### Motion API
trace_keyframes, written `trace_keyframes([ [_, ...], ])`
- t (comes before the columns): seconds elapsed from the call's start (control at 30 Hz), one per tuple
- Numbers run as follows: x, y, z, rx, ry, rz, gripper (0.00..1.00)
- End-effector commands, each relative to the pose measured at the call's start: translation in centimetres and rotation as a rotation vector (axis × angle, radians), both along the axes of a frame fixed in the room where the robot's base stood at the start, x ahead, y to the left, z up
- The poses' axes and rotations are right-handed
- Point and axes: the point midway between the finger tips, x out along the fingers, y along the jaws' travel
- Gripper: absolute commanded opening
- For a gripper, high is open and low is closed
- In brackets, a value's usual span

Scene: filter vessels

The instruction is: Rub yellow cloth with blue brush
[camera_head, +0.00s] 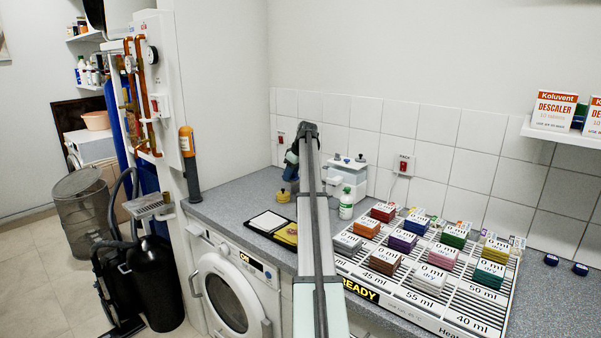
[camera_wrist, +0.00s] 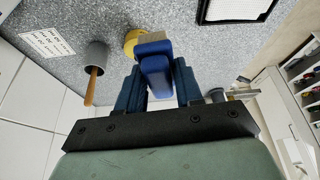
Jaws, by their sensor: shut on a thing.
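In the wrist view my gripper (camera_wrist: 158,82) is shut on a blue brush (camera_wrist: 153,62), held between its two blue fingers. The brush has a pale end pointing away from the gripper. In the head view my gripper (camera_head: 291,168) is above the back of the counter and small, partly hidden by my arm. The yellow cloth (camera_head: 288,234) lies in the right part of a black tray (camera_head: 262,234), partly covered by my arm in that view. The gripper is behind the tray and apart from the cloth. The cloth does not show in the wrist view.
A yellow round object (camera_wrist: 130,43) stands just behind the brush. A white pad (camera_head: 269,220) lies in the tray. A white bottle (camera_head: 346,203) and a large rack of coloured blocks (camera_head: 440,308) stand right.

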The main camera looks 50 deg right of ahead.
Motion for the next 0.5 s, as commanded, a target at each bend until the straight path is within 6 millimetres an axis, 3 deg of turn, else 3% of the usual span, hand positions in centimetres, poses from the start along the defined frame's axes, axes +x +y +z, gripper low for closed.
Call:
trace_keyframes([
  [0.03,-1.5,2.6,-0.1,0.0,0.0,0.006,0.11],
  [0.2,-5.1,8.5,-0.5,0.0,0.001,0.012,0.11],
  [0.33,-7.9,11.8,-1.0,0.0,0.0,0.003,0.11],
  [0.5,-10.4,14.3,-1.9,0.001,0.001,-0.015,0.11],
])
